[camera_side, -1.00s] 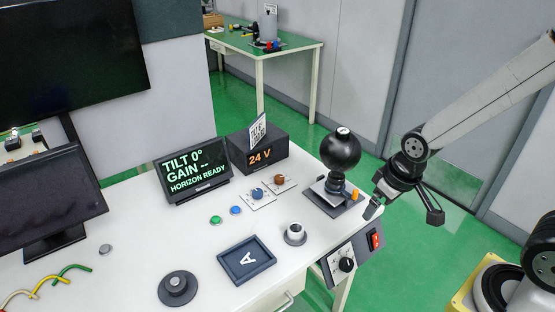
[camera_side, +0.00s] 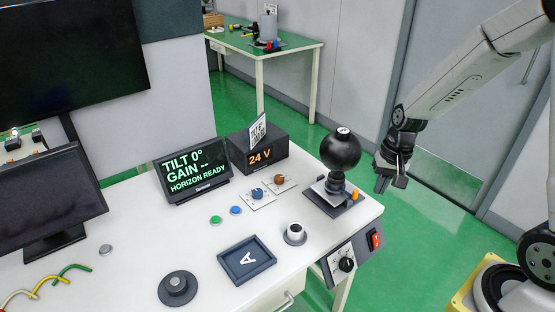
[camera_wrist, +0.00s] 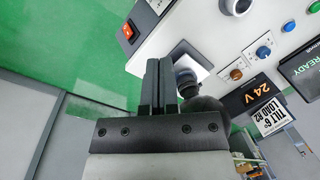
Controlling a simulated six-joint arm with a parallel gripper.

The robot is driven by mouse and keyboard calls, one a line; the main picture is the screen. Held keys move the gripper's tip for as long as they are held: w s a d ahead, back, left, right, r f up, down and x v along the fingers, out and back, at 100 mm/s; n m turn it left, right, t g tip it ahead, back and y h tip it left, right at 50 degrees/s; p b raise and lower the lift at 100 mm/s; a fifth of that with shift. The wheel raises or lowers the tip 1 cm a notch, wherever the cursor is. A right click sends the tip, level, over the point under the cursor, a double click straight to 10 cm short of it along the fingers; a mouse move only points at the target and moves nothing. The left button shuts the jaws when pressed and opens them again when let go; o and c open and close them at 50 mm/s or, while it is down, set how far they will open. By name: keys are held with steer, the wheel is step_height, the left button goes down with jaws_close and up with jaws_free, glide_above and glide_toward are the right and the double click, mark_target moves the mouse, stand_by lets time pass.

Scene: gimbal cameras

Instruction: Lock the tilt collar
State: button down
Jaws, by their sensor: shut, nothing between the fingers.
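The gimbal stands at the table's right rear corner in the side view. It has a black ball (camera_side: 341,149) on top, a dark neck with a collar (camera_side: 335,184) and a dark square base (camera_side: 325,199). An orange tab (camera_side: 355,194) sits at the base's right. My gripper (camera_side: 391,184) is shut and empty, to the right of the gimbal and apart from it, beyond the table edge. In the wrist view its shut fingers (camera_wrist: 155,85) partly cover the gimbal, whose neck (camera_wrist: 186,82) shows beside them. The display (camera_side: 193,169) reads TILT 0°, GAIN --, HORIZON READY.
A 24 V box (camera_side: 257,152) stands left of the gimbal. A blue knob (camera_side: 257,193), a brown knob (camera_side: 279,180) and a white cup-like part (camera_side: 295,233) lie nearer. A control box (camera_side: 347,264) with a red switch hangs at the table's edge.

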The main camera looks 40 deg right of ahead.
steer(key=w+d+f+m+t+y, duration=0.2)
steer(key=d+f+m+y, duration=0.1)
steer(key=d+m, duration=0.5)
steer(key=w+d+f+m+t+y, duration=0.2)
steer(key=d+m, duration=0.6)
steer(key=d, duration=0.4)
step_height(320, 180, down, 2)
steer(key=shift+d+f+y, duration=0.25)
steer(key=shift+y, duration=0.25)
steer(key=x, duration=1)
steer(key=shift+w+a, duration=0.4)
steer(key=shift+a, duration=0.2)
steer(key=shift+w+a, duration=0.45)
steer(key=shift+a, duration=0.15)
steer(key=shift+w+a, duration=0.3)
steer(key=shift+a, duration=0.2)
